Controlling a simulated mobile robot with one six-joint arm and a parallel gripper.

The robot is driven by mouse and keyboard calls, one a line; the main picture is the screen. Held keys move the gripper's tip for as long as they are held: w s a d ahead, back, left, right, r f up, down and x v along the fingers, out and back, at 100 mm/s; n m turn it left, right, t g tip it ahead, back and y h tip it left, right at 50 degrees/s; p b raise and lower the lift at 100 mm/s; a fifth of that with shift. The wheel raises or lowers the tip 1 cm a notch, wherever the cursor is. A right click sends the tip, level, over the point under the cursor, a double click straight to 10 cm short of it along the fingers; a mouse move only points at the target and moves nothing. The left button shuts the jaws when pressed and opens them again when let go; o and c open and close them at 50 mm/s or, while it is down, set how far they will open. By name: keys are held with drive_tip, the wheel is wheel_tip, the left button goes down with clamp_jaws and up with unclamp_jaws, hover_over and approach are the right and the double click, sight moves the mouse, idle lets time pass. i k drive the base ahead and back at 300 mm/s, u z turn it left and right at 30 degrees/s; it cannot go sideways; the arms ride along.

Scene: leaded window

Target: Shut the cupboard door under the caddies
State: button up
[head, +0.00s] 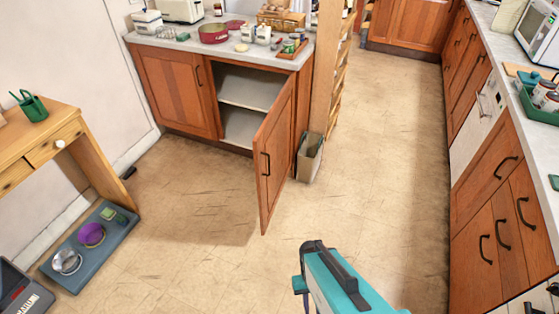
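The cupboard door (272,155), red-brown wood with a dark handle, stands wide open on the right side of the cupboard (246,108) in the head view. It swings out over the floor, and the pale shelves inside show. White caddies (263,34) stand on the worktop above it. My gripper (312,262), at the end of my teal and dark arm, is at the bottom centre, nearer to me than the door and apart from it in the picture. Its fingers cannot be made out, and nothing held shows.
A bin (310,157) stands on the floor just right of the door, beside a wooden ladder-like post (325,70). A blue-grey mat (98,250) with bowls lies at left below a wooden table (45,140). The floor (195,220) in front of the cupboard is clear.

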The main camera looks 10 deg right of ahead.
sight(274, 142)
drive_tip(key=i, duration=0.9)
drive_tip(key=z, duration=0.3)
drive_tip(key=k, duration=0.55)
drive_tip(key=u, duration=1.6)
